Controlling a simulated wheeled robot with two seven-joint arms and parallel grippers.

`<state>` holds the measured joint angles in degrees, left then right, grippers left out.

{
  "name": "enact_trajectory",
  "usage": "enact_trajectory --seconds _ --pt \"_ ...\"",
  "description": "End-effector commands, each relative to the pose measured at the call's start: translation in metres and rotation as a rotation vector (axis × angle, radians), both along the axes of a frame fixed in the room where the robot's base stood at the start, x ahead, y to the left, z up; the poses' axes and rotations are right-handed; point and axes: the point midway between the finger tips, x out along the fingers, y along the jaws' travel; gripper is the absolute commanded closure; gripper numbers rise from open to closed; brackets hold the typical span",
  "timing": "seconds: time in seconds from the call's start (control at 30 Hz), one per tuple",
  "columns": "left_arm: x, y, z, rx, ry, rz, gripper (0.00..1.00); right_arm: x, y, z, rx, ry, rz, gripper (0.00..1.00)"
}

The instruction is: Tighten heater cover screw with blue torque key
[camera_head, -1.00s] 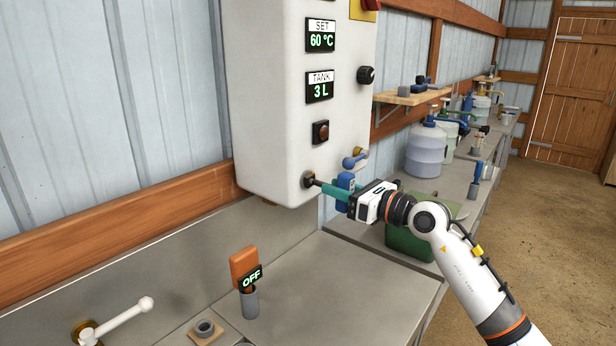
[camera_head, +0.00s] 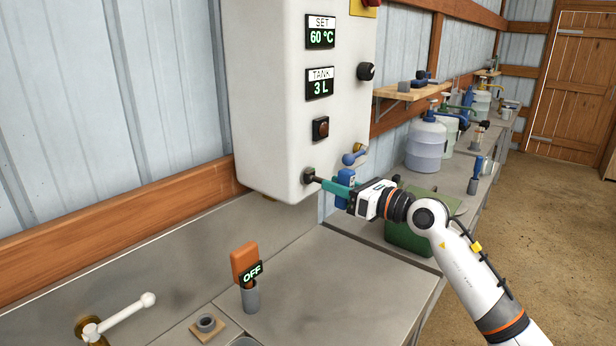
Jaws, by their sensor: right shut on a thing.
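The white heater box (camera_head: 270,110) hangs on the wall, with a SET 60 °C display and a TANK 3 L display. A dark screw (camera_head: 308,175) sits low on its front face. My right gripper (camera_head: 340,190) has teal fingers and is shut on the blue torque key (camera_head: 346,177). The key's blue body shows beside the fingers. My left gripper is not in view.
An orange tool labelled OFF (camera_head: 244,262) stands in a grey holder on the counter (camera_head: 325,275). A white lever (camera_head: 125,314) is at lower left. A blue-handled valve (camera_head: 354,156) is behind the key. A green box (camera_head: 408,238) and several jugs stand to the right.

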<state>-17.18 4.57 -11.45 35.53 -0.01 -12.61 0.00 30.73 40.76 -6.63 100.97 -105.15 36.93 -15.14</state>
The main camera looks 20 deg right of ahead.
Motion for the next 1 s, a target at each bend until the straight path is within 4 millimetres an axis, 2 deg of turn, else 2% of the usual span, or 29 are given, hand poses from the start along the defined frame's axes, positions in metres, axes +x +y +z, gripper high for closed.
enact_trajectory --seconds 0.47,1.0 --pt "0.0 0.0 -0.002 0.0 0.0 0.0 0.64 -0.002 -0.001 0.0 -0.009 -0.005 -0.001 1.0" --pt "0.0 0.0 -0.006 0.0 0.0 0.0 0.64 -0.016 -0.009 0.0 -0.008 -0.005 0.0 1.0"
